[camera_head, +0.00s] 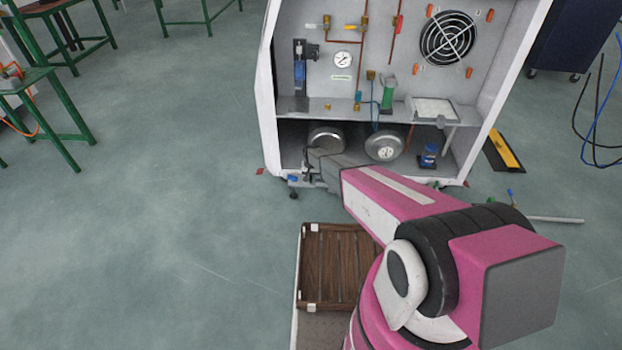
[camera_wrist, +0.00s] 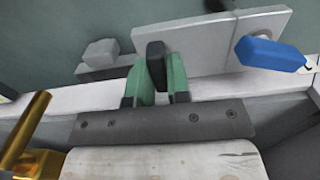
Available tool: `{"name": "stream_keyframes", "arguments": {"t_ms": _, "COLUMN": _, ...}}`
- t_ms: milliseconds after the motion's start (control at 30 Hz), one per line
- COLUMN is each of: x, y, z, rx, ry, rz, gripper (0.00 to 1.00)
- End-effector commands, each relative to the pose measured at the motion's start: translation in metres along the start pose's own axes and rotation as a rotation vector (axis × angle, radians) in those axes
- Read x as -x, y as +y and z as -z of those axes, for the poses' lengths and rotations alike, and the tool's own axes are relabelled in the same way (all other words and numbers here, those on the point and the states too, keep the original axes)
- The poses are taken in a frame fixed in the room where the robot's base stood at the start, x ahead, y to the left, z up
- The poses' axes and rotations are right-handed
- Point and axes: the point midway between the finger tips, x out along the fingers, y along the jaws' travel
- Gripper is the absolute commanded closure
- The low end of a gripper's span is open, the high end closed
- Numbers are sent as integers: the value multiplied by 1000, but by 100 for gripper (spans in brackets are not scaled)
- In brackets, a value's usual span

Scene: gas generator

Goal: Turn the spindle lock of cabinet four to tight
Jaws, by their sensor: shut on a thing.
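In the wrist view the two green fingers of my gripper (camera_wrist: 160,85) are closed around a dark upright knob (camera_wrist: 155,52). I take this knob to be the spindle lock, but no label shows. Its lower part is hidden between the fingers. Behind it is a light grey plate with a rail. In the head view my gripper (camera_head: 309,172) is at the low front left edge of the open white cabinet (camera_head: 268,115). The knob is too small to make out there, and no cabinet number is readable.
In the wrist view a blue handle (camera_wrist: 270,54) is right of my fingers, a grey knob (camera_wrist: 100,52) left, and a brass pipe (camera_wrist: 25,130) lower left. Steel cylinders (camera_head: 384,148) lie inside the cabinet. A wooden slatted crate (camera_head: 331,263) stands in front.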

Motion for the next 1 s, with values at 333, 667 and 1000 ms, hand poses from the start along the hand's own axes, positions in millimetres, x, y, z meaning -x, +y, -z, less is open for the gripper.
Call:
{"name": "stream_keyframes", "arguments": {"t_ms": 333, "x": 0, "y": 0, "z": 0, "rx": -9, "ry": 0, "rz": 1, "gripper": 100}}
{"name": "stream_keyframes", "arguments": {"t_ms": 667, "x": 0, "y": 0, "z": 0, "rx": -7, "ry": 0, "rz": 0, "gripper": 57}}
{"name": "stream_keyframes", "arguments": {"t_ms": 1000, "x": 13, "y": 0, "z": -1, "rx": -7, "ry": 0, "rz": 0, "gripper": 57}}
